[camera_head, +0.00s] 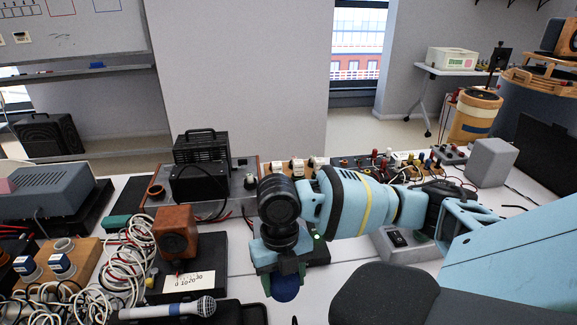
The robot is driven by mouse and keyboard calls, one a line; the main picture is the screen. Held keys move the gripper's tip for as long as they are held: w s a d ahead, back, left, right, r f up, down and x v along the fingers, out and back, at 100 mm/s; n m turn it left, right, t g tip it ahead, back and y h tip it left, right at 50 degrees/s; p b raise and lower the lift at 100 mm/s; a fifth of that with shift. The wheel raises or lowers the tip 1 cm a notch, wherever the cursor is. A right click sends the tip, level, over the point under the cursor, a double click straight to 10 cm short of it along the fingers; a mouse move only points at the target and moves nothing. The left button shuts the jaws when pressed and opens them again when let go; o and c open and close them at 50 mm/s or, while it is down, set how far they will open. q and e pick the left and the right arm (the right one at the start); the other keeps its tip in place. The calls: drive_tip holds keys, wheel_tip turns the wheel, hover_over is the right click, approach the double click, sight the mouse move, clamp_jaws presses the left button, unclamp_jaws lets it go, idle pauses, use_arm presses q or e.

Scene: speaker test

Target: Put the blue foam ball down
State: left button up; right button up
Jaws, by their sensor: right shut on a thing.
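The blue foam ball (285,289) is dark blue and round and shows low in the middle of the head view. My right gripper (284,276) points down from its light-blue arm, with its dark fingers shut on the ball. The gripper covers the top of the ball. The ball appears over the white table (232,262) near its front part; I cannot tell whether it touches the surface. My left gripper is not in view.
A microphone (180,309), tangled white cables (125,262) and a brown wooden speaker box (176,232) lie to the left. Dark and grey equipment (203,165) stands behind. A light grey box (491,162) stands at the right. Bare white table shows just left of the gripper.

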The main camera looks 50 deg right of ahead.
drive_tip(key=shift+s+d+n, duration=0.15)
drive_tip(key=shift+d+n, duration=0.3)
drive_tip(key=shift+n, duration=0.65)
hover_over(289, 315)
drive_tip(key=f, duration=0.5)
drive_tip(key=shift+w+b, duration=0.3)
drive_tip(key=shift+d+f, duration=0.1)
drive_tip(key=shift+f, duration=2.35)
drive_tip(key=shift+f, duration=0.2)
drive_tip(key=o, duration=0.7)
drive_tip(key=shift+c, duration=0.2)
drive_tip(key=r, duration=0.4)
drive_tip(key=w+r, duration=0.1)
drive_tip(key=r, duration=0.3)
drive_tip(key=r+p, duration=0.1)
drive_tip(key=r, duration=0.3)
drive_tip(key=shift+w+d+r, duration=0.2)
